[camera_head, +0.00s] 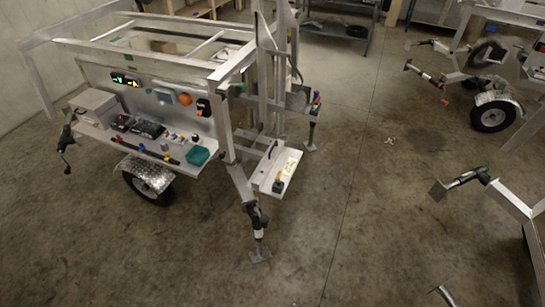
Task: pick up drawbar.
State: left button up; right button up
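No part that I can name for certain as the drawbar stands out. An aluminium trailer (215,130) stands at the left, with a frame on top and a mast at its right end. A long dark bar (146,149) lies along its side shelf (205,171), among small objects. At the trailer's right end, a small plate (276,173) projects low down, with a dark and yellow item (279,183) on it. A support leg (259,232) reaches the floor in front of that end. Neither of my grippers is in view.
The shelf holds a grey box (92,106) and a green container (198,156). The trailer's wheel (148,182) is below. More trailers stand at right, with a wheel (493,113) and a projecting leg (460,183). The concrete floor (360,210) between them is mostly clear.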

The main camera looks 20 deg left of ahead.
aim_at(260, 178)
jog(key=u, duration=0.2)
jog(key=i, duration=1.1)
jog(key=u, duration=0.8)
